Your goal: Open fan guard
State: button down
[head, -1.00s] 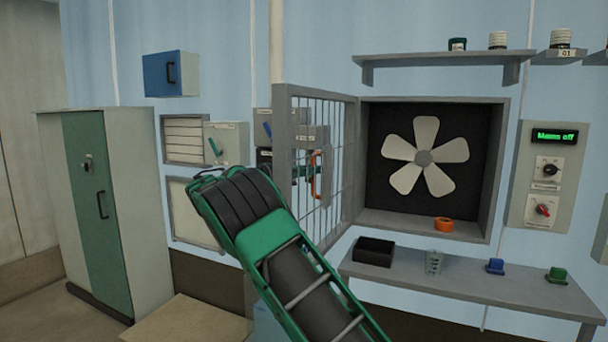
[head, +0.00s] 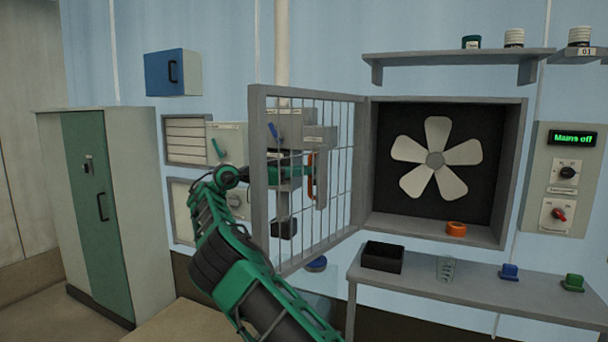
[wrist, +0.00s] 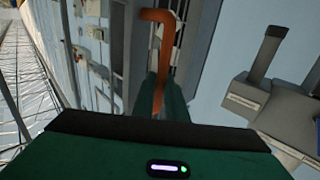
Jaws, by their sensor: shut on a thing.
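The fan guard (head: 258,185) is a grey frame with a wire mesh. In the head view it stands swung out to the left from the grey fan housing (head: 517,170), with its right side at the housing edge. The white fan (head: 437,158) shows uncovered inside. The guard's orange handle (head: 310,176) shows through the mesh, and in the wrist view it is an orange bar (wrist: 157,55). My gripper (head: 301,172) is behind the mesh, partly hidden by it. In the wrist view my green fingers (wrist: 160,95) are closed around the lower part of the handle.
Below the housing a grey shelf (head: 470,283) holds a black tray (head: 382,257), a clear cup, and blue and green items. An orange ring (head: 456,229) lies on the housing floor. Grey wall boxes (head: 318,138) stand behind the guard. A green-doored cabinet (head: 85,200) stands left.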

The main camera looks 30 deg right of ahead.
jog(key=shift+w+d, duration=0.1)
jog(key=shift+d, duration=0.05)
dwell(0.3)
jog(key=c, duration=1.8)
grip_release()
jog(key=shift+o, duration=0.2)
jog(key=shift+a, duration=0.25)
jog(key=w+a, duration=0.1)
jog(key=a, duration=0.9)
jog(key=shift+a, duration=0.35)
jog(key=shift+d, duration=0.1)
